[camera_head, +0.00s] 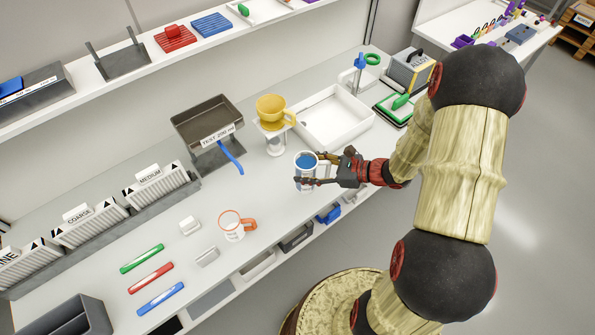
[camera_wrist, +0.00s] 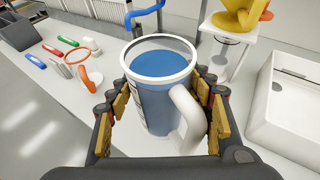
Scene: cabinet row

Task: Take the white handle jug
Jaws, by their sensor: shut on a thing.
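The jug (camera_wrist: 160,95) with the white handle (camera_wrist: 187,118) fills the middle of the wrist view. It has a blue inside, a pale rim and a blue-grey body, and it looks upright. My gripper (camera_wrist: 160,108) is shut on its body, one finger on each side, with the handle toward my palm. In the head view the jug (camera_head: 305,165) is at the front edge of the counter, with my gripper (camera_head: 318,169) around it from the right. I cannot tell whether its base touches the counter.
A yellow dripper on a stand (camera_head: 272,112) and a white tray (camera_head: 368,121) are behind. Green, red and blue markers (camera_head: 150,277) lie at the front left. A shelf runs above.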

